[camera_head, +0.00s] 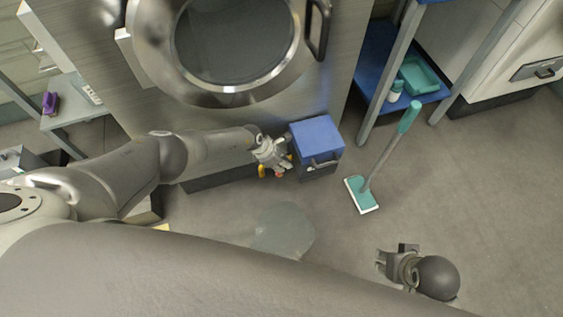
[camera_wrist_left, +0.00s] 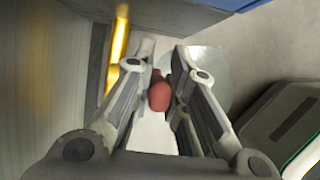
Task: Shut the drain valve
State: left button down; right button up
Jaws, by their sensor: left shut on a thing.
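The drain valve's red handle (camera_wrist_left: 160,92) sits between the two fingers of my left gripper (camera_wrist_left: 160,85) in the left wrist view. The gripper is shut on this handle. In the head view my left gripper (camera_head: 277,163) is low at the front of the big steel machine, just left of a blue-topped box. A bit of the red handle (camera_head: 279,175) shows below its fingertips there. The fingers hide most of the valve. My right gripper (camera_head: 391,260) hangs over open floor at the lower right, far from the valve; its finger gap is unclear.
A wet patch (camera_head: 285,230) lies on the floor below the valve. The blue-topped box (camera_head: 317,137) stands close to my left gripper. A yellow bar (camera_wrist_left: 118,45) is beside the left finger. A teal mop (camera_head: 363,194) stands to the right, before a blue shelf (camera_head: 372,62).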

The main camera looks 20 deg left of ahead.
pick_arm(q)
jog(key=shift+d, duration=0.1)
jog(key=c, duration=1.4)
grip_release()
jog(key=shift+c, duration=0.2)
jog(key=shift+r, duration=0.15)
jog(key=shift+a+r, duration=0.35)
jog(key=shift+r, duration=0.15)
jog(key=v, duration=1)
jog(key=shift+s+r, duration=0.2)
jog(key=shift+r, duration=0.1)
